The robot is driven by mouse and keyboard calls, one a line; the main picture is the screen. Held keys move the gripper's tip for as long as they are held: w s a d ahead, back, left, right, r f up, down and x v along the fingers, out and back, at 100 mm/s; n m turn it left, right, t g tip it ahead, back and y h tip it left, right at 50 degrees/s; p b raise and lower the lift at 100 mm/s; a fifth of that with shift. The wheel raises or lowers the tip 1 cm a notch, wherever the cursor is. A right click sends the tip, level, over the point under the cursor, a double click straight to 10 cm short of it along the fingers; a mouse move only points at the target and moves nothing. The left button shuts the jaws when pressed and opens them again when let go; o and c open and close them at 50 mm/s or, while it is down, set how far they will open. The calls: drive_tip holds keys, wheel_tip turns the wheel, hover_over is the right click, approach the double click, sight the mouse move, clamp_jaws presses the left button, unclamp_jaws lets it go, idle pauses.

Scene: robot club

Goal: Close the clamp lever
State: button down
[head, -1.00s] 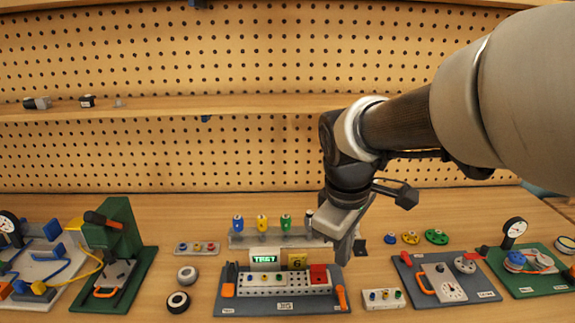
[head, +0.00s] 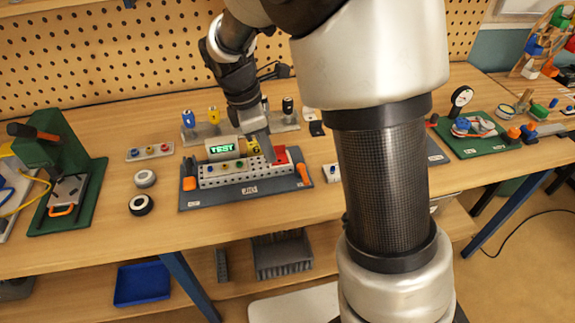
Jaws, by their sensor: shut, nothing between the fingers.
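A dark jig base (head: 235,197) lies on the bench, with a white perforated block (head: 222,180) on it. It has an orange-handled lever at its left end (head: 190,183) and another at its right end (head: 304,173). I cannot tell for certain which one is the clamp lever or how each is set. A red block (head: 280,157) sits at the right of the jig. My gripper (head: 267,154) is shut and empty, pointing down at the back of the jig beside the red block. It partly hides the yellow part there; contact is unclear.
A green press (head: 62,150) stands at the left. Two small rings and a small tray (head: 150,152) lie between it and the jig. A rack with coloured pegs (head: 205,133) stands behind the jig. The bench's front edge is clear.

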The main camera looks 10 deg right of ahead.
sight(303, 175)
drive_tip(key=b+x, duration=0.1)
drive_tip(key=x, duration=0.8)
drive_tip(key=shift+s+f, duration=0.1)
drive_tip(key=shift+f, duration=0.3)
drive_tip(key=shift+d, duration=2.05)
